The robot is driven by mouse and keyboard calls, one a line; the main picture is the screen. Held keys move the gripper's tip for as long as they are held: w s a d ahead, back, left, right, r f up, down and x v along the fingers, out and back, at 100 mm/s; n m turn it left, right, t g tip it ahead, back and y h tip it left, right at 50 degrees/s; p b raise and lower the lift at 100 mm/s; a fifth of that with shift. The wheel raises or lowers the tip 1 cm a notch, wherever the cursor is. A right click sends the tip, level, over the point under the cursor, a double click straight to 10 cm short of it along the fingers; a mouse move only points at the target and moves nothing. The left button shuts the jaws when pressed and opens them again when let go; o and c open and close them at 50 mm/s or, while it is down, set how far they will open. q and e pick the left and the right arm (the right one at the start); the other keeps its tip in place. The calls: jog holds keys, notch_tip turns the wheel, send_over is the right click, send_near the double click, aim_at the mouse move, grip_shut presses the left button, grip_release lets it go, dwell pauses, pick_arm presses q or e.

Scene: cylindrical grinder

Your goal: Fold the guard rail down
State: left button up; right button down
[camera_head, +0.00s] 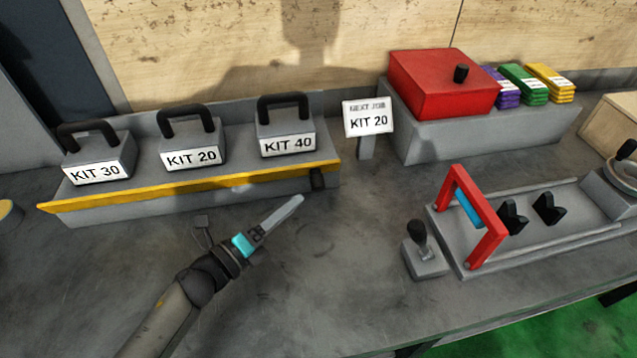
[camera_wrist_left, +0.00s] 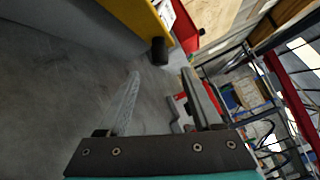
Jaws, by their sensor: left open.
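The guard rail (camera_head: 215,182) looks to be the long yellow bar along the front edge of the grey kit shelf (camera_head: 120,207). A black knob (camera_head: 317,179) sits at its right end. I cannot tell from its angle how far it is folded. In the left wrist view the yellow rail (camera_wrist_left: 143,17) is at the top, with its black knob (camera_wrist_left: 159,51) beyond the fingertips. My left gripper (camera_head: 283,213) is open and empty, in front of the shelf, apart from the rail and below left of the knob. Its fingers (camera_wrist_left: 160,76) show spread in the left wrist view.
Kit blocks with black handles, KIT 30 (camera_head: 99,160), KIT 20 (camera_head: 192,147) and KIT 40 (camera_head: 287,133), stand behind the rail. A KIT 20 sign (camera_head: 369,118), red box (camera_head: 440,85) and red-framed fixture (camera_head: 487,237) are to the right.

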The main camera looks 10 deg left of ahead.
aim_at(319, 185)
pick_arm(q)
jog(key=x, duration=0.9)
jog(key=shift+w, duration=0.1)
jog(key=shift+c, duration=0.3)
grip_shut()
